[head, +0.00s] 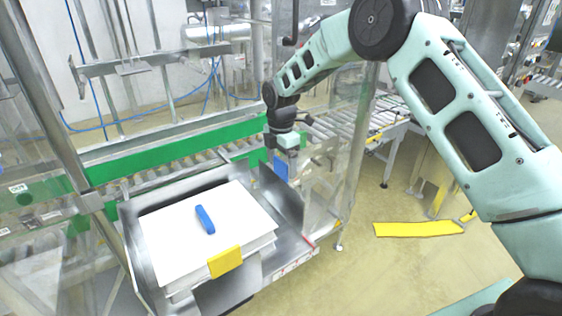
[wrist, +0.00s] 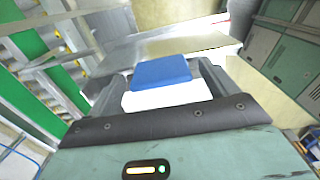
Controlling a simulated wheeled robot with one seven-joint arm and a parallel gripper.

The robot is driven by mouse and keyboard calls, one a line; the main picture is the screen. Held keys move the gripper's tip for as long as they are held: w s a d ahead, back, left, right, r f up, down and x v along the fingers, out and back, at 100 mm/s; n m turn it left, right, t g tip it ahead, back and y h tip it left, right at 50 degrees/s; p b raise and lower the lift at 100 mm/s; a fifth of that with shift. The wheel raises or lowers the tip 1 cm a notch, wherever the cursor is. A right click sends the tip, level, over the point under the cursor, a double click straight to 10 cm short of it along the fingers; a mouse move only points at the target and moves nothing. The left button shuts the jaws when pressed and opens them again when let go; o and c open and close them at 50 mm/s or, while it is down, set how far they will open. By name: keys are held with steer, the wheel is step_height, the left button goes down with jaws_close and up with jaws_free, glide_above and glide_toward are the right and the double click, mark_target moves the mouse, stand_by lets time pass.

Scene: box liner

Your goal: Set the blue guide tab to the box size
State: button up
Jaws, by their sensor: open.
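The blue guide tab (head: 281,168) stands upright at the right end of the metal tray, just below my gripper (head: 287,152). In the wrist view the blue guide tab (wrist: 161,71) shows between the two dark fingers of my gripper (wrist: 168,78), near their tips. The fingers are apart, and I cannot tell whether either touches the tab. A metal plate (wrist: 150,47) lies beyond the tab in the wrist view. The tab's lower part is hidden in the head view.
The metal tray (head: 141,252) holds a stack of white sheets (head: 170,240) with a blue bar (head: 205,219) on top and a yellow tab (head: 225,262) at its front edge. A clear panel (head: 340,150) stands right of my gripper. A green-sided conveyor (head: 130,150) runs behind.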

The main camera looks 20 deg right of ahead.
steer(key=shift+f, duration=0.95)
steer(key=c, duration=1.4)
steer(key=s+a, duration=0.1)
steer(key=a, duration=0.2)
steer(key=s+a+b, duration=0.1)
steer(key=a, duration=0.3)
steer(key=s+a+b, duration=0.1)
steer(key=a, duration=0.2)
steer(key=shift+s+a, duration=0.25)
steer(key=shift+a, duration=0.05)
steer(key=o, duration=1.4)
